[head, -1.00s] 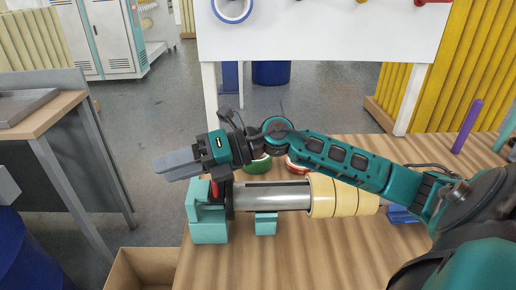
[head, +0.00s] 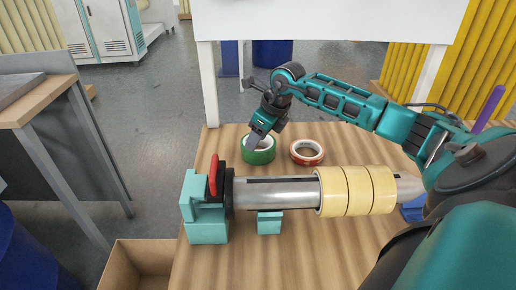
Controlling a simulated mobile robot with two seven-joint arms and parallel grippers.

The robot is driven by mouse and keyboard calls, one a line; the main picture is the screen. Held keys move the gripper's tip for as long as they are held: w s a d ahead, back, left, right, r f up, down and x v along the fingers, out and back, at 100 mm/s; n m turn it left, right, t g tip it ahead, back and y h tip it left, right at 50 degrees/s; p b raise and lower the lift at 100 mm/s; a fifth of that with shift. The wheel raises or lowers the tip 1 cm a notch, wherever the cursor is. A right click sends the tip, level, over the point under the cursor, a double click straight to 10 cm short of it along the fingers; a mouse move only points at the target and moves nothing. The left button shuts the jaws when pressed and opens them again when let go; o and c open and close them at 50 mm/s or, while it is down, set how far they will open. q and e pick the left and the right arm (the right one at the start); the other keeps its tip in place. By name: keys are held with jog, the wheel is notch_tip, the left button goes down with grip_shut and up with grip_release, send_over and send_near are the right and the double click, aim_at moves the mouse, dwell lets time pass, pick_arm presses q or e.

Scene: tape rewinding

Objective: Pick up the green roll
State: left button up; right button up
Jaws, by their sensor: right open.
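The green roll (head: 259,157) lies flat on the wooden table, left of a red roll (head: 307,152). The gripper is open and holds nothing. My left gripper is not in view.
A teal rewinder with a metal shaft (head: 280,193) carrying several cream rolls (head: 345,191) stands in front of the green roll. Its red handle (head: 213,175) rises at the left. A cardboard box (head: 140,262) stands below the table's left side. A white board stands behind.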

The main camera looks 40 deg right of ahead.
jog(key=x, duration=0.6)
jog(key=shift+d, duration=0.15)
grip_shut()
dwell(0.4)
